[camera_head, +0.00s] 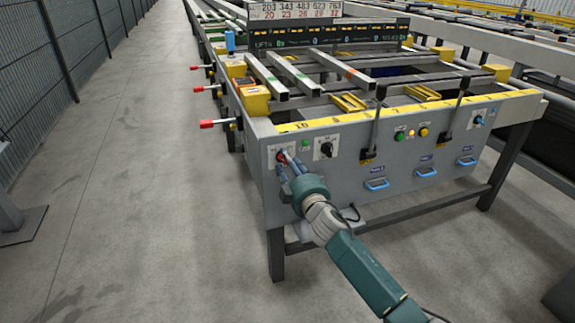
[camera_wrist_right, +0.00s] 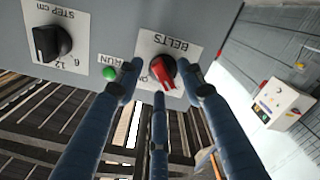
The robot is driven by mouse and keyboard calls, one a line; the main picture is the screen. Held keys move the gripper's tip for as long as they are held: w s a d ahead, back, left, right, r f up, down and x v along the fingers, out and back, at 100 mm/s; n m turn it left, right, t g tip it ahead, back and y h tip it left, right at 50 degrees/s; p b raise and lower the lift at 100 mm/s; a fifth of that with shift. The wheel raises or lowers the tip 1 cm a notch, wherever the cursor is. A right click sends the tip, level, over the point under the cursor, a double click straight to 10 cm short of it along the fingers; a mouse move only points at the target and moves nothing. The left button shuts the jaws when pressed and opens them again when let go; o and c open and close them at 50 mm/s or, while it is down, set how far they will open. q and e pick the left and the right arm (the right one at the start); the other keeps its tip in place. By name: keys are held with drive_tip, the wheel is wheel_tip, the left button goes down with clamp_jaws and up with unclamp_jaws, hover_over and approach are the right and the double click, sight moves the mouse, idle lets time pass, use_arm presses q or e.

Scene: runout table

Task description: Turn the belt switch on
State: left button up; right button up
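The belt switch (camera_wrist_right: 163,71) is a red rotary knob on a white plate marked BELTS, upside down in the right wrist view. Its handle sits slanted, and the lettering beside it is partly covered by a finger. In the head view the red knob (camera_head: 281,157) is at the left end of the grey front panel. My right gripper (camera_wrist_right: 160,82) has its three blue fingers spread around the knob, with small gaps visible at the two side fingers. In the head view the right gripper (camera_head: 287,165) is at the panel. My left gripper is not in view.
A green RUN lamp (camera_wrist_right: 109,73) and a black STEP cm knob (camera_wrist_right: 52,43) are beside the switch. Blue handles (camera_head: 377,184) stick out of the panel further right. Red-tipped levers (camera_head: 206,124) stick out on the table's left side. The floor (camera_head: 130,170) to the left is clear.

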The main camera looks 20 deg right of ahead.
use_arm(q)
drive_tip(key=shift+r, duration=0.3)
use_arm(e)
drive_tip(key=shift+w, duration=0.35)
clamp_jaws()
